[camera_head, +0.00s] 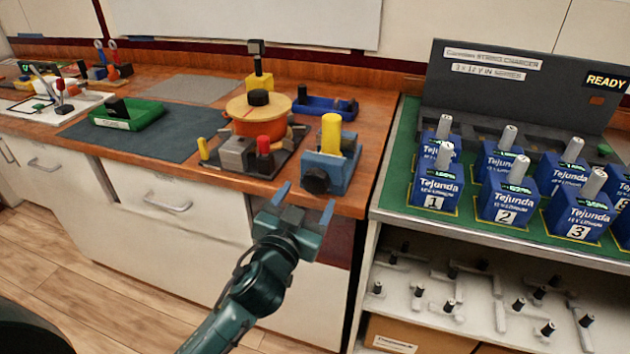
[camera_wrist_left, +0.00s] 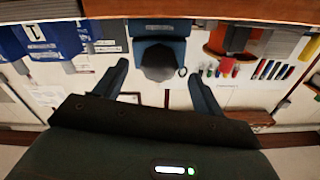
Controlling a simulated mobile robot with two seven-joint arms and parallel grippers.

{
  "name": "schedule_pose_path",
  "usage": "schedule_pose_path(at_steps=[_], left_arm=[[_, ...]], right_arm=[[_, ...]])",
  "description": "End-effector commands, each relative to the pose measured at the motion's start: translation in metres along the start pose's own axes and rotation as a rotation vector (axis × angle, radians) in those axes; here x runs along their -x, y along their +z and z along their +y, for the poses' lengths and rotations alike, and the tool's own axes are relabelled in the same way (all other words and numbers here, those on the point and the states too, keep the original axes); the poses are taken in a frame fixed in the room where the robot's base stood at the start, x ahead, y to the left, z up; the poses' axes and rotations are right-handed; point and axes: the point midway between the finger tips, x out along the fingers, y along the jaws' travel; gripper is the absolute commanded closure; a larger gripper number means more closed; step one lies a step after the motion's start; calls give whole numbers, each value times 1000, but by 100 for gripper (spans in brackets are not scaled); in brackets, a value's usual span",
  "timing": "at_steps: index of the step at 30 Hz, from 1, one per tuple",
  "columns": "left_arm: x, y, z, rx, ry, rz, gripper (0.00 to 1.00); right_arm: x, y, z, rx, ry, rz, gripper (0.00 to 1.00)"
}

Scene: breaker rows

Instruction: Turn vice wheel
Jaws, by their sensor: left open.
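The vice (camera_head: 340,165) is a blue block on the front edge of the wooden bench, with a yellow cylinder (camera_head: 331,134) standing upright in it. Its dark wheel (camera_head: 315,181) faces the front. My left gripper (camera_head: 306,200) is open and empty, just in front of and below the wheel, with one finger to each side in the picture. In the left wrist view the wheel (camera_wrist_left: 160,64) shows between the spread fingers (camera_wrist_left: 158,74), below the blue vice body (camera_wrist_left: 158,27). I cannot tell whether the fingers touch it. My right gripper is out of view.
Left of the vice stands a fixture with an orange drum (camera_head: 258,107) and grey and red blocks. A blue tray (camera_head: 318,107) lies behind. A green tray (camera_head: 128,116) is further left. Right is a charger shelf (camera_head: 480,225) with several blue batteries. Drawers (camera_head: 175,205) sit below the bench.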

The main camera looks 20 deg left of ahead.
Motion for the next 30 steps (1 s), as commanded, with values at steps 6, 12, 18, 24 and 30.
schedule_pose_path(at_steps=[6,12,18,24,30], left_arm=[[-38,-1,0,-1,1,1,30],[-52,0,0,0,1,1,30],[-53,0,0,1,1,0,30],[-53,0,0,0,1,0,39],[-53,0,0,0,1,0,56]], right_arm=[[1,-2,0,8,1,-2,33],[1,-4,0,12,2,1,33],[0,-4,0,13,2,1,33],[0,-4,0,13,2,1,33],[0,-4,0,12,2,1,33]])
